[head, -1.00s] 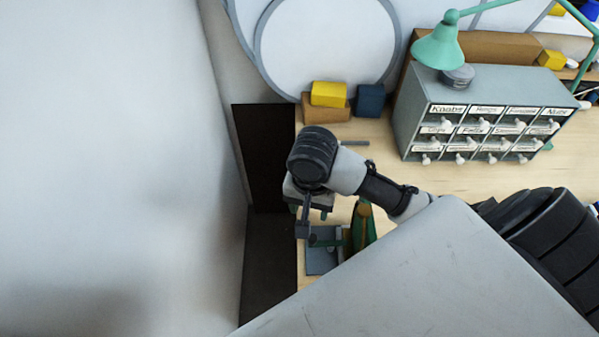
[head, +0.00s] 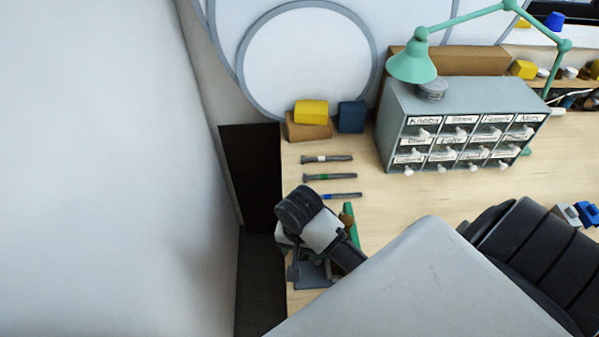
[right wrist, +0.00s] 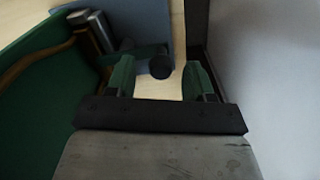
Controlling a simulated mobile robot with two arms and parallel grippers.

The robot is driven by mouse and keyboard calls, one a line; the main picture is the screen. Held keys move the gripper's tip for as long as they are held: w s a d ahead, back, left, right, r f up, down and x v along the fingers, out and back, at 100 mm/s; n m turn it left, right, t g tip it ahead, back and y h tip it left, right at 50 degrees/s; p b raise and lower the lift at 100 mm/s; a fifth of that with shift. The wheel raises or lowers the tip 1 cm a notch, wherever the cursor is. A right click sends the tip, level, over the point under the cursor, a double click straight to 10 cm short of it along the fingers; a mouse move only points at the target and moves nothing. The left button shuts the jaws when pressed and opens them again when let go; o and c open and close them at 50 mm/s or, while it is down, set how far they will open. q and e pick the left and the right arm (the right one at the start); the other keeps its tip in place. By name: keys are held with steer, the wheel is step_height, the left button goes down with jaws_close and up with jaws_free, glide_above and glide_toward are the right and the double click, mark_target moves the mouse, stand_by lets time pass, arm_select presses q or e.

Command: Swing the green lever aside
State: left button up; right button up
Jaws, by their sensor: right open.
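The green lever (right wrist: 143,54) shows in the right wrist view as a short green bar ending in a round black knob (right wrist: 160,67). It lies above a blue-grey plate (right wrist: 150,25), beside metal cylinders (right wrist: 94,30) and a large green body with a brown strip (right wrist: 30,80). My right gripper (right wrist: 161,78) is open, with the knob between its two fingertips in the picture; I cannot tell whether they touch it. In the head view my right gripper (head: 296,264) is over the table's left front corner, and my arm hides most of the lever. My left gripper is not in view.
A grey labelled drawer cabinet (head: 460,95) and a green lamp (head: 412,65) stand further back. Yellow (head: 311,111) and dark blue (head: 352,115) blocks sit at back left. A wall bounds the left.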

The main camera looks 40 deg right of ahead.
steer(key=shift+f, duration=0.3)
steer(key=c, duration=0.9)
